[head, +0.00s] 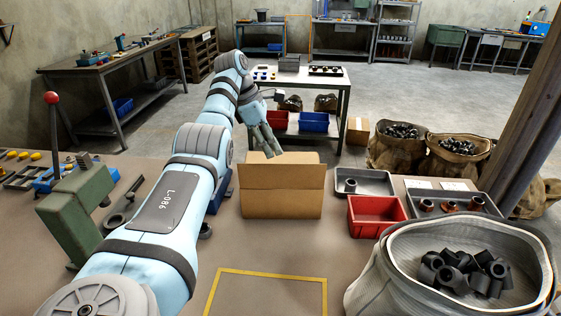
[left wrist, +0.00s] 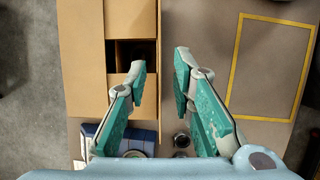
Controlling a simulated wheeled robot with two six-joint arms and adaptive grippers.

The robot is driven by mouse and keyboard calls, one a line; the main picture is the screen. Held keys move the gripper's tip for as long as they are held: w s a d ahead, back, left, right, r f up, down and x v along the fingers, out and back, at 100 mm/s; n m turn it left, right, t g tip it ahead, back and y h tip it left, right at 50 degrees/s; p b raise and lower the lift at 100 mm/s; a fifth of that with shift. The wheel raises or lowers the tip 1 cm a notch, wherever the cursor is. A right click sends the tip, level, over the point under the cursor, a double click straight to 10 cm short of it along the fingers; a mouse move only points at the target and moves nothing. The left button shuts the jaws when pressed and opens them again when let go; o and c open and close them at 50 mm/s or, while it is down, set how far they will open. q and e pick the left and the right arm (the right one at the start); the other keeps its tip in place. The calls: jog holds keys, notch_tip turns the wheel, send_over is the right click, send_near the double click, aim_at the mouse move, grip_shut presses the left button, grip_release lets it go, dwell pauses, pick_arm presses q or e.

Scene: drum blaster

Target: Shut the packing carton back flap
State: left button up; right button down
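The brown packing carton (head: 281,203) stands on the bench in the middle of the head view. Its near flap (head: 282,177) stands up and hides the top opening there. In the left wrist view, the back flap (left wrist: 80,60) lies folded outward at the left, past the bench edge. The side flaps (left wrist: 130,20) are folded in, with a dark gap between them. My left gripper (head: 266,146) is above and behind the carton in the head view. In the left wrist view (left wrist: 160,62) its fingers are apart, near the carton's near edge, with nothing between them. My right gripper is not in view.
A red bin (head: 375,216) and a grey tray (head: 364,182) stand right of the carton. A sack of black parts (head: 460,272) is at the front right. A green lever press (head: 80,210) is at the left. The yellow-taped area (head: 268,273) in front is clear.

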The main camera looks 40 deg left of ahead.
pick_arm(q)
jog(key=shift+s+a+r, duration=0.1)
jog(key=shift+s+r, duration=0.05)
jog(key=shift+r, duration=0.3)
jog(key=shift+c, duration=0.4)
jog(key=w+d+f+m+t, duration=0.1)
jog(key=w, duration=0.2)
jog(key=w+d+m+t, duration=0.1)
jog(key=w+d, duration=0.1)
jog(key=w, duration=0.2)
jog(key=w+d+f+m+t, duration=0.1)
jog(key=w+d+t, duration=0.1)
jog(key=w, duration=0.1)
jog(key=shift+w+d+f, duration=0.2)
jog(key=shift+f, duration=0.15)
grip_shut()
jog(key=w+d+r+m+t+h+b, duration=0.1)
jog(key=w+d+t+h, duration=0.1)
jog(key=d+t, duration=0.6)
jog(key=w+d+r+m+t+h+b, duration=0.1)
jog(key=w+d+m+t+h, duration=0.15)
jog(key=d, duration=0.95)
jog(key=n+g+y, duration=0.4)
jog(key=n+y, duration=1.6)
jog(key=n, duration=0.5)
send_near(283, 166)
jog(key=shift+m, duration=0.25)
jog(key=b+x, duration=0.2)
jog(key=x, duration=0.5)
